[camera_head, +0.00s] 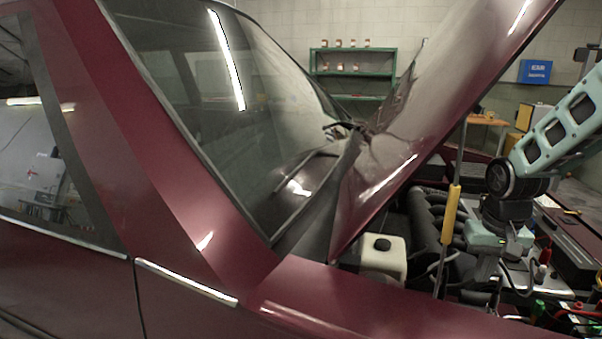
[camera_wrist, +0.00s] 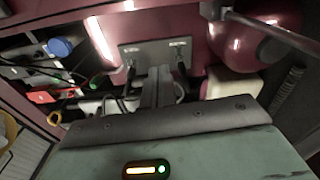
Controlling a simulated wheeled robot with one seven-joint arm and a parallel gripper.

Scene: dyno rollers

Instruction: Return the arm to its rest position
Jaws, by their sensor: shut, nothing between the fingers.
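My arm reaches in from the right in the head view and bends down over the open engine bay of a maroon car (camera_head: 300,300). My gripper (camera_wrist: 158,72) shows in the wrist view as two grey fingers close together, with nothing between them. The fingertips overlap a grey plate (camera_wrist: 130,52) with two dark terminals or clamps on it; I cannot tell whether they touch it. In the head view the gripper's tips are hard to make out among the engine parts.
The raised hood (camera_head: 450,90) slants above the bay, with a yellow-sleeved strut (camera_head: 450,213) left of my wrist. A white reservoir (camera_head: 383,262) with a black cap stands in the bay. Red and black cables (camera_head: 575,314) lie at lower right. A green shelf (camera_head: 352,74) stands behind.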

